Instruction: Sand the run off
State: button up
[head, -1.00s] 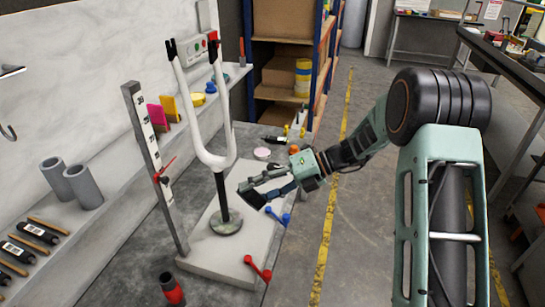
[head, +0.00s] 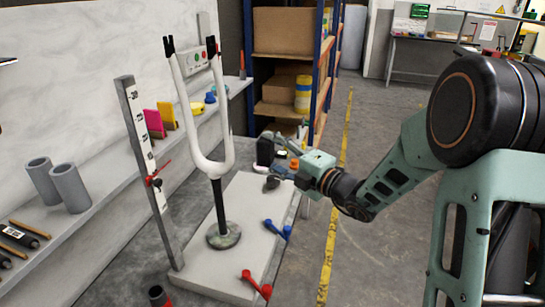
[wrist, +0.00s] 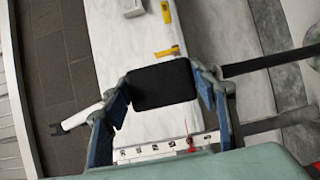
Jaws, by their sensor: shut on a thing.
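A white two-pronged fork (head: 211,166) with black tips stands upright on a black post with a round foot, on a pale slab (head: 200,275). My gripper (head: 274,160) is to the right of the fork's lower part in the head view, apart from it in the picture. It is shut on a flat dark block (head: 265,151). In the wrist view the block (wrist: 162,85) sits between both fingers, its broad dark face showing. I cannot make out a run on the fork's paint.
A grey post with a numbered scale and red pointer (head: 152,180) stands left of the fork. Red (head: 257,284) and blue (head: 277,229) small parts lie at the slab's right edge. Grey cylinders (head: 69,187) stand on the left shelf. Floor is clear to the right.

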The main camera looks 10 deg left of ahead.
jog(key=shift+w+a+b, duration=0.15)
jog(key=shift+a+b, duration=0.15)
jog(key=shift+a, duration=0.65)
jog(key=shift+w+a+b, duration=0.2)
jog(key=shift+a+b, duration=0.1)
jog(key=shift+a, duration=0.7)
jog(key=shift+w+a+b, duration=0.15)
jog(key=shift+a+b, duration=0.15)
jog(key=shift+a, duration=0.65)
jog(key=shift+w+a, duration=0.1)
jog(key=shift+a, duration=0.8)
jog(key=shift+r, duration=0.15)
notch_tip(320, 180, up, 15)
jog(key=p, duration=1.5)
notch_tip(320, 180, down, 15)
jog(key=b, duration=0.7)
jog(key=shift+b, duration=0.3)
jog(key=shift+s+d+p, duration=0.2)
jog(key=shift+d+p, duration=0.35)
jog(key=shift+d, duration=0.95)
jog(key=shift+s+d+p, duration=0.2)
jog(key=shift+d+p, duration=0.35)
jog(key=shift+d, duration=0.95)
